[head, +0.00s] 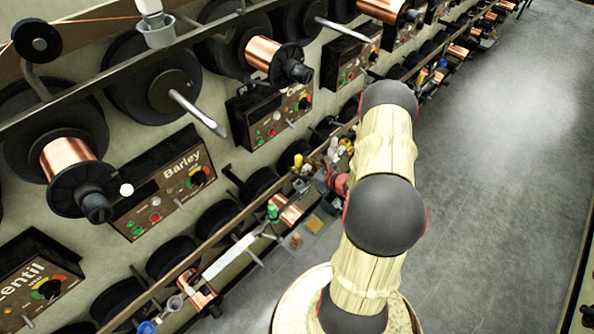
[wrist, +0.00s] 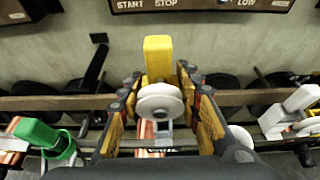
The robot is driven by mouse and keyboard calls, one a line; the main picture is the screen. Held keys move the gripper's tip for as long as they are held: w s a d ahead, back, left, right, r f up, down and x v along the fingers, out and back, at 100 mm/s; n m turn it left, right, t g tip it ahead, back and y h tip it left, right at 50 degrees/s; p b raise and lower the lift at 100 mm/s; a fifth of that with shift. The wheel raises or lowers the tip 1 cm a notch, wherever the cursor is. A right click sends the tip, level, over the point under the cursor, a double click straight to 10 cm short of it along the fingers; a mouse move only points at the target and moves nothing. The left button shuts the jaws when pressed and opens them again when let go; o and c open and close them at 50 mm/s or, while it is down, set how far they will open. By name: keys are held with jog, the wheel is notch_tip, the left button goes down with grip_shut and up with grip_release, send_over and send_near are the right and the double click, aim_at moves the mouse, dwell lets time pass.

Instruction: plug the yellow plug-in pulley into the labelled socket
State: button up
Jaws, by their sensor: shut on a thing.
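The yellow plug-in pulley (wrist: 158,58) is upright between the two fingers of my gripper (wrist: 158,88) in the wrist view. Its white wheel (wrist: 160,103) faces the camera. My gripper is shut on it, with a finger on each side. In the head view my arm hides part of the gripper, and the small yellow parts near it are hard to tell apart. Which socket is the labelled one cannot be told; part of a panel with "START STOP" and "LOW" (wrist: 200,5) shows at the top of the wrist view.
A long rail (wrist: 55,103) crosses behind the pulley. A green pulley (wrist: 38,133) sits left and a white one (wrist: 300,98) right. In the head view, boxes labelled Barley (head: 163,183) and Lentil (head: 40,280) line the wall among copper spools (head: 68,163). The aisle floor (head: 490,150) is clear.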

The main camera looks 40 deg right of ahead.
jog(key=shift+d, duration=0.15)
jog(key=shift+f, duration=0.1)
jog(key=shift+f+b, duration=1.7)
jog(key=shift+f, duration=0.1)
jog(key=shift+f, duration=0.15)
jog(key=shift+f+b, duration=1.75)
jog(key=shift+f, duration=0.15)
jog(key=o, duration=1.3)
